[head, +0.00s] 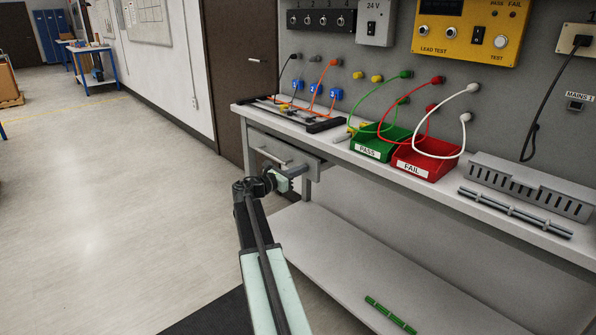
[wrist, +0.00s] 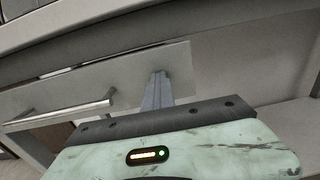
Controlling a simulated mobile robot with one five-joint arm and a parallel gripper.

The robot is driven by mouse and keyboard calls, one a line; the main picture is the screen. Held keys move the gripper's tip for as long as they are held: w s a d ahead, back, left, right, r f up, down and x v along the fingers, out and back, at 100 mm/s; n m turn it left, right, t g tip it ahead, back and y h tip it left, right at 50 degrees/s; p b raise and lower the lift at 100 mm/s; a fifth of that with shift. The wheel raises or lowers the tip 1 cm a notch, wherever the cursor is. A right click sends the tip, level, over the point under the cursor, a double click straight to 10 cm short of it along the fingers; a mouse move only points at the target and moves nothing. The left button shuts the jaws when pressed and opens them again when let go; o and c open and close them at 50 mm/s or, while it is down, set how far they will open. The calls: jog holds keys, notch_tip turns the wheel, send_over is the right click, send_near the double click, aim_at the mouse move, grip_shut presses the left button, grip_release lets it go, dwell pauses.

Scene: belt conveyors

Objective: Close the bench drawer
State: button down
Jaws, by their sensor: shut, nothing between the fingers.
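The bench drawer (head: 263,146) is a grey box front with a bar handle (head: 272,157), under the left end of the bench top. In the wrist view its pale front (wrist: 120,82) and handle (wrist: 60,116) show, with a dark gap along its top edge. The front seems to stand out a little from the bench. My gripper (head: 300,168) is shut and empty, right of the handle. In the wrist view the closed fingers (wrist: 158,78) point at the right part of the drawer front; I cannot tell whether they touch it.
The bench top (head: 345,150) carries a green PASS bin (head: 372,146), a red FAIL bin (head: 425,163) and cables. A lower shelf (head: 350,260) lies beneath, with green parts (head: 390,315) on it. The floor (head: 110,190) to the left is clear.

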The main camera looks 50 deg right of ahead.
jog(key=shift+w+d+r, duration=0.15)
jog(key=shift+d+r, duration=0.1)
jog(key=shift+d, duration=0.3)
jog(key=w+a, duration=0.2)
jog(key=a, duration=1.3)
jog(key=shift+f, duration=0.25)
